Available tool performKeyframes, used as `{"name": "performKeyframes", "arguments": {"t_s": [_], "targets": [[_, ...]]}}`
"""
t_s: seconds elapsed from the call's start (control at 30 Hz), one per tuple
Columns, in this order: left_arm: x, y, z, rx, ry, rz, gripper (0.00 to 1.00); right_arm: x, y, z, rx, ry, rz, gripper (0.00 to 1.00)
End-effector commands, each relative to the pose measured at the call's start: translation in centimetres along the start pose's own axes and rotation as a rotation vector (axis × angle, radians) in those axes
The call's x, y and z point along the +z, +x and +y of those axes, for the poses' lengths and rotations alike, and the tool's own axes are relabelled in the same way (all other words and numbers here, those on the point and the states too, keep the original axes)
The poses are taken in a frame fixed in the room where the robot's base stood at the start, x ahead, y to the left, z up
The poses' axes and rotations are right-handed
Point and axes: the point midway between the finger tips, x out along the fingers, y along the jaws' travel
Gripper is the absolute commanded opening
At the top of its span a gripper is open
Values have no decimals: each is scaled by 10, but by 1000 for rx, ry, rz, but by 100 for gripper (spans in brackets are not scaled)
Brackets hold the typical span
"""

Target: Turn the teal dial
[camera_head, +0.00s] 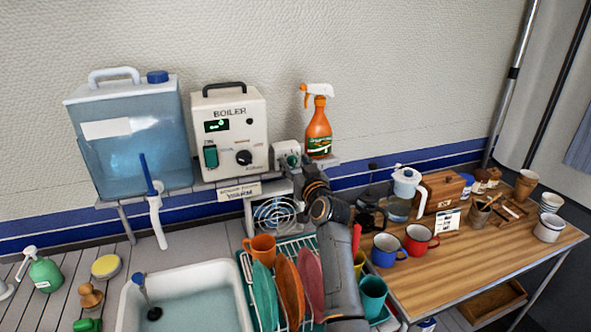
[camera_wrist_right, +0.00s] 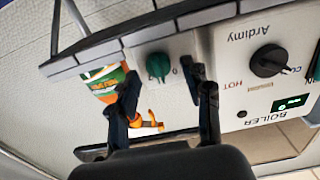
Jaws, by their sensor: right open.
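The teal dial (camera_head: 293,160) sits on the front of a small pale box (camera_head: 279,151) right of the boiler. In the right wrist view the teal dial (camera_wrist_right: 158,66) shows near the picture's middle. My right gripper (camera_head: 291,170) is in front of the small box. Its two dark fingers (camera_wrist_right: 162,86) are apart in the wrist view, one on each side of the dial, with nothing held. I cannot tell whether either finger touches the dial. My left gripper is not in view.
The boiler (camera_head: 232,112) has a black knob (camera_head: 243,158) and a teal switch (camera_head: 210,157). An orange spray bottle (camera_head: 318,132) stands right of the small box. A blue water tank (camera_head: 135,130) is at left. A dish rack (camera_head: 243,265) and sink (camera_head: 190,300) lie below.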

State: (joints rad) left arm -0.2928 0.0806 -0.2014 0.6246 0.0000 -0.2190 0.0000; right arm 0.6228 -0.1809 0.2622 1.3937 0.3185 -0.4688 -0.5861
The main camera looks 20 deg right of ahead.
Motion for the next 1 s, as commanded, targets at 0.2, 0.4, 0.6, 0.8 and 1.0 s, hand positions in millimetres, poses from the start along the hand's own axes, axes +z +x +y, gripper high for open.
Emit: {"name": "performKeyframes", "arguments": {"t_s": [0.2,0.4,0.6,0.8,1.0], "targets": [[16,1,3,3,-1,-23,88,-1,3,0,0,0,0,49],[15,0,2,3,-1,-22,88,0,2,0,0,0,0,31],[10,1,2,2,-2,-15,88,0,2,0,0,0,0,0],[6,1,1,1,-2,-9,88,0,2,0,0,-12,-1,0],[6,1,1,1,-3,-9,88,0,2,0,0,-82,-1,0]]}}
